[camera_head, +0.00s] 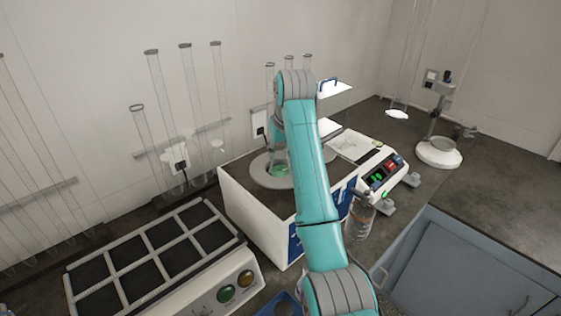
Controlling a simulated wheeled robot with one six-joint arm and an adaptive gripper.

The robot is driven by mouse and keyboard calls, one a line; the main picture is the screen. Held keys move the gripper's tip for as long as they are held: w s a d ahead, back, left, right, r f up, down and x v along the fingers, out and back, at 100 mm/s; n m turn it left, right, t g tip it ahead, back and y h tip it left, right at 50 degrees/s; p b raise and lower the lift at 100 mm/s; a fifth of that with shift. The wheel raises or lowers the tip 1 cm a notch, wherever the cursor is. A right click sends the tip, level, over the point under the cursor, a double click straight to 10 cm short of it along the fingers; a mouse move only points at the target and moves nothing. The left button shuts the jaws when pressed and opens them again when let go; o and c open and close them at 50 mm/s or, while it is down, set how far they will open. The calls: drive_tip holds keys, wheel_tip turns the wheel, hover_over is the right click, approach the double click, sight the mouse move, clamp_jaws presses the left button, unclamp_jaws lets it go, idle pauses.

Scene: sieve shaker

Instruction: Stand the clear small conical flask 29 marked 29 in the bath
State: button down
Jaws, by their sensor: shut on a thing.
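The bath (236,205) is a white box with a dark top, a round pale-rimmed opening and blue front panels. A clear conical glass flask (279,168) with a greenish lower part shows at this opening, just left of my arm. Its number cannot be read. My gripper (281,146) is above the opening, mostly hidden behind my teal arm, and is shut on the flask. The arm also covers the flask's right side. I cannot tell whether the flask's base touches the bath's floor.
A clear bottle-like vessel (360,217) stands right of the bath, near a device with lit buttons (384,176). Tall glass cylinders (190,105) stand behind. A stand with a round white base (438,152) is at right.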

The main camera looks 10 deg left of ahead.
sight(280, 160)
drive_tip(key=shift+f, duration=1.75)
drive_tip(key=c, duration=1)
unclamp_jaws()
drive_tip(key=shift+o, duration=0.2)
